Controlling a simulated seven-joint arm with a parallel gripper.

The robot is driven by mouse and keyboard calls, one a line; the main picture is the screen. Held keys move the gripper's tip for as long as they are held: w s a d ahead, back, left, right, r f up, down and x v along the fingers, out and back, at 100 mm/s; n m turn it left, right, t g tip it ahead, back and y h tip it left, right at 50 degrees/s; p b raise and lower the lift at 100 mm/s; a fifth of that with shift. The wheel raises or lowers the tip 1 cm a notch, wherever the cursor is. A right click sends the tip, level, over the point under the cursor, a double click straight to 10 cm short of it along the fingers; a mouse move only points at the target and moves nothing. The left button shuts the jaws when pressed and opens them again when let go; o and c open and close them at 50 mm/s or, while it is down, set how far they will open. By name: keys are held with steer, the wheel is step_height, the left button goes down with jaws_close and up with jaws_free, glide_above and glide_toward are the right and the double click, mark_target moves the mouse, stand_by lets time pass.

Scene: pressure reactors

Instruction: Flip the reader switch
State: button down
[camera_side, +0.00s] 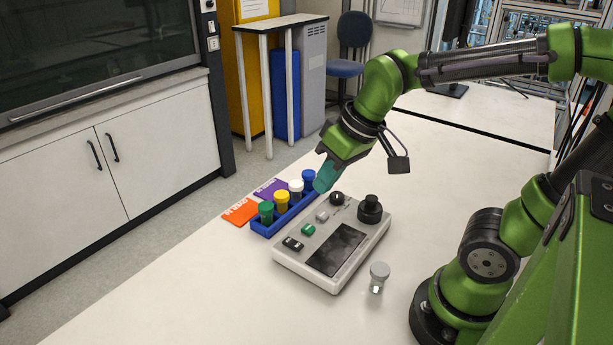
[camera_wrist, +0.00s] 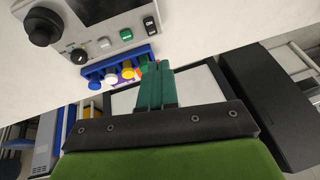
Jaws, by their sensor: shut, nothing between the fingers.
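The reader (camera_side: 289,259) is a pale grey box with a dark screen, lying on the white table; it also shows at the top left of the wrist view (camera_wrist: 62,50). Its switch (camera_side: 292,244) is a small black rocker with a pale marking, at the near-left end of the control row. It also shows in the wrist view (camera_wrist: 150,25). Along the same row are a green button (camera_side: 308,230), a grey button (camera_side: 322,217) and a black knob (camera_side: 337,198). My gripper (camera_side: 323,185), with teal fingers, is shut and empty above the reader's far-left side, apart from the switch. Its fingers also show in the wrist view (camera_wrist: 157,69).
A blue rack (camera_side: 262,229) with several colour-capped vials stands left of the reader, close to my fingers. Orange (camera_side: 240,212) and purple cards lie behind it. A large black dial (camera_side: 370,208) rises from the reader. A grey-capped vial (camera_side: 379,272) stands right of it. The front table is clear.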

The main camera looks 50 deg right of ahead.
mark_target(298, 244)
steer(key=w+f+n+g+h, duration=0.1)
steer(key=w+n+g, duration=0.3)
steer(key=n, duration=1.4)
steer(key=shift+w+a+f+n+g+h, duration=0.3)
steer(key=shift+w+a+f+n+h, duration=0.1)
steer(key=shift+w, duration=0.65)
steer(key=shift+f, duration=0.1)
step_height(298, 244, down, 14)
steer(key=shift+s+r, duration=0.1)
